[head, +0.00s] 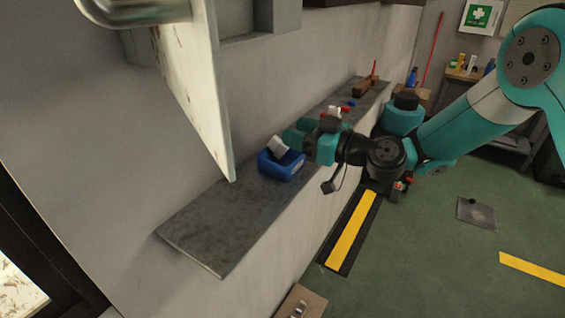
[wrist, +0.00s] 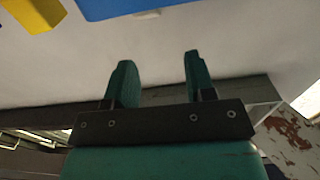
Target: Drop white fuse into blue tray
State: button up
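The blue tray (head: 283,168) sits on the grey shelf along the wall in the head view. A white block-like piece (head: 279,147) shows tilted at the tray's top; I cannot tell whether it is the white fuse or how it rests. My gripper (head: 291,136) is just above and beside the tray's far right side. In the wrist view my gripper (wrist: 156,78) has its two fingers apart, with nothing seen between them. A blue surface (wrist: 190,7) crosses the top of that view, with a small white bit at its lower edge; I cannot tell what these are.
The grey shelf (head: 225,225) is bare at its near end. Small red, white and blue pieces (head: 335,111) lie farther along, behind my gripper. A brown block (head: 363,89) is beyond them. An open white panel (head: 195,80) hangs left of the tray. A yellow thing (wrist: 35,12) shows in the wrist view.

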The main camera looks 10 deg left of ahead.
jog(key=shift+d, duration=0.1)
jog(key=b+v, duration=1)
jog(key=v, duration=0.7)
jog(key=shift+b, duration=0.3)
jog(key=shift+d, duration=0.1)
jog(key=s+a+f+g+h, duration=0.1)
jog(key=s+f+g+h, duration=0.15)
jog(key=s, duration=0.45)
jog(key=s+a+f+g+h, duration=0.1)
jog(key=s+a+g+h, duration=0.2)
jog(key=s, duration=0.4)
jog(key=s+d+f+m+g+h, duration=0.1)
jog(key=s+d+f+m+h, duration=0.2)
jog(key=s+d+m+h, duration=0.3)
jog(key=s+d+h, duration=0.1)
jog(key=s+d, duration=0.2)
jog(key=s, duration=0.1)
